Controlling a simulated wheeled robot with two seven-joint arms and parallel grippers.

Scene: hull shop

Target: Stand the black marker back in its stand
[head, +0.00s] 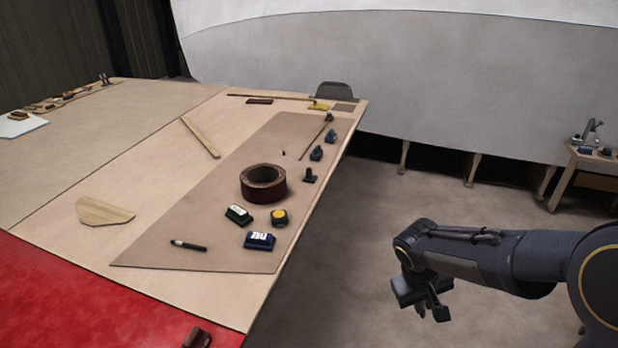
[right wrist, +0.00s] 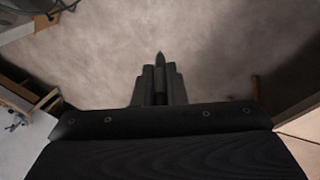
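The black marker (head: 188,245) lies on its side on the brown mat, near the mat's front left part; its left end is pale. A small black upright holder-like piece (head: 310,175) stands near the mat's right edge; I cannot tell for sure that it is the marker's stand. My right gripper (head: 432,308) hangs over the floor to the right of the table, well apart from the marker. In the right wrist view its fingers (right wrist: 159,82) look together, with nothing held. My left gripper is not in view.
A wooden piece (head: 103,212) lies left. Floor between table and side bench (head: 590,153) is clear.

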